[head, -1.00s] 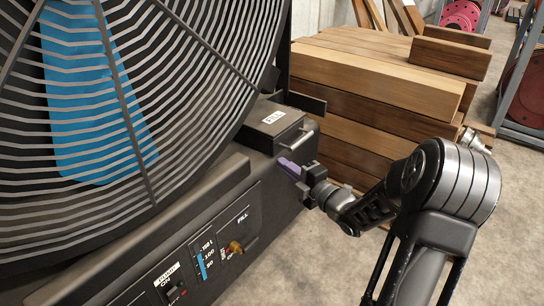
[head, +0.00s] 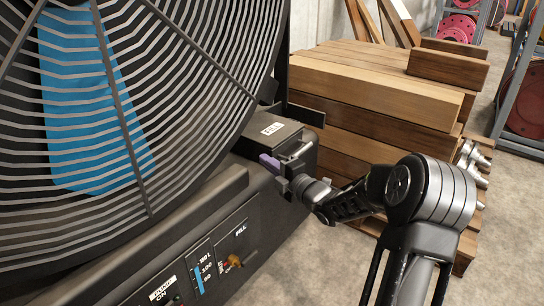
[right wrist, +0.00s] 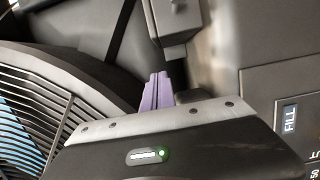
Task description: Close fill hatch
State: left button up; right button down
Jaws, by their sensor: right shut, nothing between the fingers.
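The fill hatch (head: 262,141) is a dark box-like lid with a white label, on top of the black machine housing at the centre of the head view. It looks low on the housing; I cannot tell whether it is fully seated. My right gripper (head: 270,163) has purple fingers, shut and empty, at the front side of the hatch. Contact is unclear. The hatch handle is mostly hidden behind the gripper. In the right wrist view the purple fingers (right wrist: 156,92) are together, below a dark grey block-like part. My left gripper is not in view.
The large round fan grille (head: 130,110) fills the left, close to the hatch. A control panel (head: 205,268) with switches and a gauge lies below. Stacked timber beams (head: 375,90) stand behind the arm. Concrete floor shows at the right.

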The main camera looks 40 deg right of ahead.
aim_at(273, 152)
jog(key=w+d+b, duration=0.1)
jog(key=w+d, duration=0.2)
jog(key=shift+w+d, duration=0.1)
jog(key=shift+d, duration=0.25)
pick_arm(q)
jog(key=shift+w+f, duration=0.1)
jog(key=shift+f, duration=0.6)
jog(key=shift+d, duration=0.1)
pick_arm(e)
jog(key=shift+d, duration=0.15)
